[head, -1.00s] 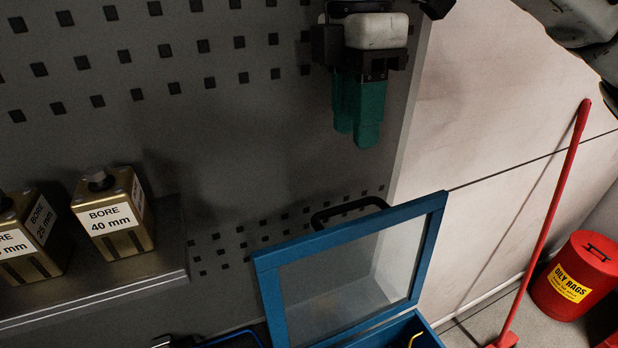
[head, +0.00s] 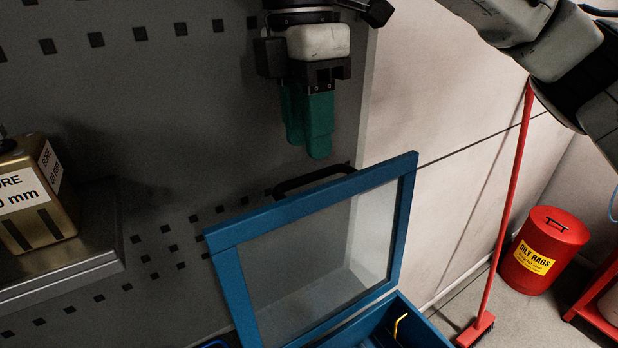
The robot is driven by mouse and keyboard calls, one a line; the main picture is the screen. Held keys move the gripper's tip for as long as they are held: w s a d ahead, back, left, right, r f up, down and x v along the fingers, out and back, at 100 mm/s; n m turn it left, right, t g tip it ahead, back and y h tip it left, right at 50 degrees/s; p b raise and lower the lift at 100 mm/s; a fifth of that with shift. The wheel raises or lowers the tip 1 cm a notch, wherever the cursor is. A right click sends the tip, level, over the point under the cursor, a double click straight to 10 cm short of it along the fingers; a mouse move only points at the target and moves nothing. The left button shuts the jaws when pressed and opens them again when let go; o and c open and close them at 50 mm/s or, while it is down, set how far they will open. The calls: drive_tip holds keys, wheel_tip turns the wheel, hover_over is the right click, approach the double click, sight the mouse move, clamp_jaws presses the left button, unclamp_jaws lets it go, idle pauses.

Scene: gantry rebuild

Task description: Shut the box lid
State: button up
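The blue box (head: 425,334) stands at the bottom of the head view, with only part of it in frame. Its lid (head: 306,208), a blue frame around a clear pane, stands raised and tilted up. A black handle (head: 313,178) sits at the lid's top edge. A bent yellow item (head: 399,325) shows inside the box. My gripper (head: 308,150) points down, with green fingers close together, just above the handle in the picture. I cannot tell whether the fingers are parted or touching, or how far in depth they are from the lid.
A metal shelf (head: 60,262) at left holds a brass block marked BORE (head: 38,195). A perforated panel (head: 150,110) stands behind. At right are a red broom (head: 507,200), a red OILY RAGS bin (head: 543,250) and part of a red stand (head: 597,305).

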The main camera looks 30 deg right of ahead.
drive_tip(key=shift+s+f+b, duration=0.2)
drive_tip(key=shift+f+b, duration=1.75)
clamp_jaws()
